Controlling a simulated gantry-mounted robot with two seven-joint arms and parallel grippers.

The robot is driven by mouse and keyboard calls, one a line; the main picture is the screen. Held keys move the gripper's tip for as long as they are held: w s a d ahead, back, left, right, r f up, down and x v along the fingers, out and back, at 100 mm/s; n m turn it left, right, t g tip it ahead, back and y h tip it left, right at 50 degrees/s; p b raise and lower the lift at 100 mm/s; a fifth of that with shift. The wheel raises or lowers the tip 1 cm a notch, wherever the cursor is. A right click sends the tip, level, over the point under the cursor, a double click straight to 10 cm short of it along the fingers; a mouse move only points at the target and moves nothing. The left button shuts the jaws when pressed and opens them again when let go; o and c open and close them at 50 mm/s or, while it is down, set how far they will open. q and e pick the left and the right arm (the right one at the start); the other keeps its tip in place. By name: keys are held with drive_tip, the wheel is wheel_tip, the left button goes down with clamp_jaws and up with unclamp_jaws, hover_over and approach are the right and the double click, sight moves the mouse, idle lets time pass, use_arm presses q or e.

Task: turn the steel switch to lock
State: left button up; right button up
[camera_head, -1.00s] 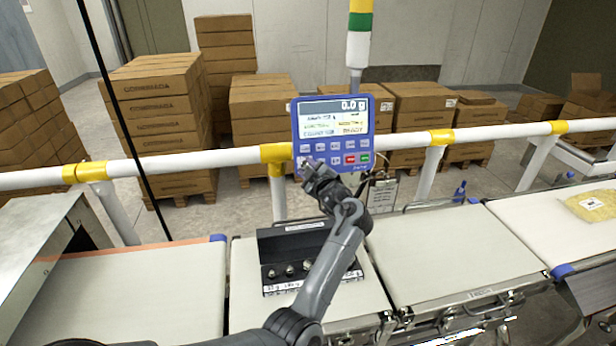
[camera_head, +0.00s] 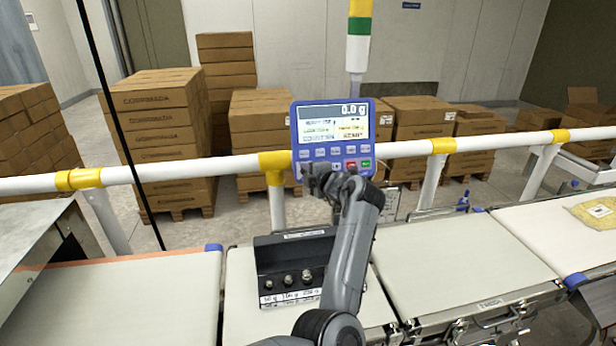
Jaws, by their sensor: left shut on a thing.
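The blue weighing terminal (camera_head: 331,130) stands above the belt at the rail, with a lit screen reading 0.0 g and rows of buttons below. My left gripper (camera_head: 314,172) is at the terminal's lower left edge, covering part of its bottom button row. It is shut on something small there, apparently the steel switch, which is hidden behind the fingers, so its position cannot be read. My right gripper is not in view.
A white rail (camera_head: 220,166) with yellow joints runs across behind the belts. A yellow bag (camera_head: 597,212) lies on the right belt. Stacked cartons (camera_head: 155,125) stand behind.

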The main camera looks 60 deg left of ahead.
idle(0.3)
use_arm(q)
drive_tip(key=o, duration=0.8)
drive_tip(key=shift+c, duration=0.2)
drive_tip(key=shift+d+r, duration=0.1)
drive_tip(key=shift+d, duration=0.15)
drive_tip(key=v, duration=1)
drive_tip(key=shift+p, duration=0.4)
drive_tip(key=shift+d+r, duration=0.15)
